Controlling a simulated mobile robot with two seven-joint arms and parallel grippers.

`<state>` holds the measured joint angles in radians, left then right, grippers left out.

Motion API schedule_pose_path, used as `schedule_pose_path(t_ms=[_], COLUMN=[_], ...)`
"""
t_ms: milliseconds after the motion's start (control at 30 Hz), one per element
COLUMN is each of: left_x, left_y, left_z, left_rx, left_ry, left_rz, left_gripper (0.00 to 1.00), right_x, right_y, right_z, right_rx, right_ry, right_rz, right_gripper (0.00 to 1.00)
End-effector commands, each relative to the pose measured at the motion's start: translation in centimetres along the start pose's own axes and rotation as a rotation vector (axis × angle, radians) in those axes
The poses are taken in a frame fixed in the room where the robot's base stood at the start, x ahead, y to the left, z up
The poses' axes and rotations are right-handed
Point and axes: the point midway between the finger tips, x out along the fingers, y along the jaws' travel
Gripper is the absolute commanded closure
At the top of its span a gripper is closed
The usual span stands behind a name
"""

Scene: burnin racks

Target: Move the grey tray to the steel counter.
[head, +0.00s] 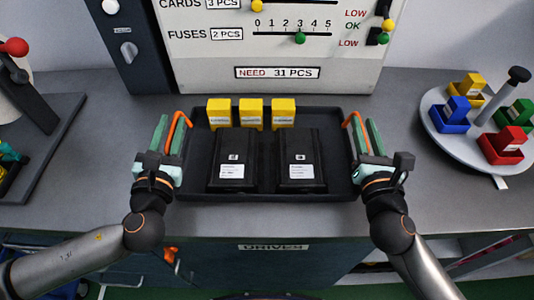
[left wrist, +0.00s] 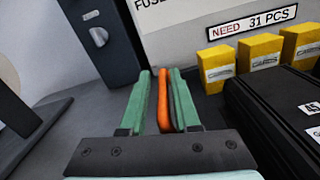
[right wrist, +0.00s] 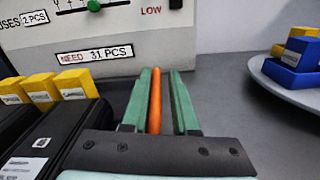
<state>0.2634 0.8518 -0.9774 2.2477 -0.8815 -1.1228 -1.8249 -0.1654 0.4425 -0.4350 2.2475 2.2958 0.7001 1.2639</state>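The dark grey tray (head: 265,197) lies flat on a grey counter (head: 270,222) in front of a panel. It holds three yellow boxes (head: 251,114) at the back and two black units (head: 233,163) (head: 301,163) in front. An orange handle stands at each end. My left gripper (head: 169,137) is at the left handle (left wrist: 163,100), which stands between its parted fingers. My right gripper (head: 366,137) is at the right handle (right wrist: 155,100), also between parted fingers with a gap showing. Whether the grey counter is the steel counter cannot be told.
A round stand (head: 440,121) with coloured bins is at the right. A dark board (head: 55,125) with a red-knobbed device (head: 14,47) is at the left. The panel (head: 290,50) rises right behind the tray. The front counter strip is clear.

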Motion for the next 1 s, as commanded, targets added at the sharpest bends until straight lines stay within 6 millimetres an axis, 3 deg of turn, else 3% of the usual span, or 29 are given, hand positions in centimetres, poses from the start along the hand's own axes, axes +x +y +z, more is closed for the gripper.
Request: schedule_pose_path(t_ms=[200,533,1000], left_x=[-0.1,-0.1,-0.1], left_y=[-0.2,-0.1,1.6], left_z=[0.0,0.9,8.8], left_rx=[-0.003,-0.009,-0.007], left_ry=[0.002,0.0,-0.002], left_rz=[-0.005,-0.008,-0.006], left_gripper=[0.51,0.51,0.51], right_x=[0.0,-0.1,-0.1], right_y=[0.2,0.3,0.4], right_z=[0.1,0.1,0.1], right_rx=[0.004,0.007,0.007], right_ry=[-0.001,0.0,0.0], right_rz=[0.005,0.009,0.01], right_gripper=[0.54,0.54,0.54])
